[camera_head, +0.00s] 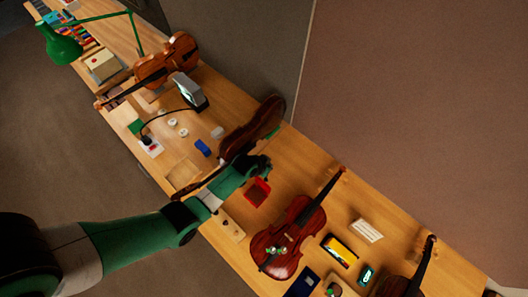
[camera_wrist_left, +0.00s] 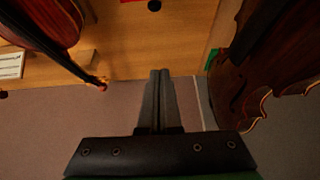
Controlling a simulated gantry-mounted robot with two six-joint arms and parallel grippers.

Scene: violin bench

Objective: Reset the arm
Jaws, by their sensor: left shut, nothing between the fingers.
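My left gripper (camera_head: 262,166) ends the green arm that reaches in from the left. It is over the bench (camera_head: 310,155), between a dark violin (camera_head: 248,130) and a red-brown violin (camera_head: 290,240). In the left wrist view the two fingers of the gripper (camera_wrist_left: 160,74) are together with nothing between them. There the dark violin (camera_wrist_left: 270,80) is on the right and the red-brown violin (camera_wrist_left: 42,25) on the left, both apart from the fingers. My right gripper does not show.
A red tray (camera_head: 257,192) lies just below the gripper. Another violin (camera_head: 165,64) and a green lamp (camera_head: 62,45) are farther up the bench. A yellow-and-black box (camera_head: 340,251), a white pad (camera_head: 367,230) and part of another violin (camera_head: 408,280) are at lower right.

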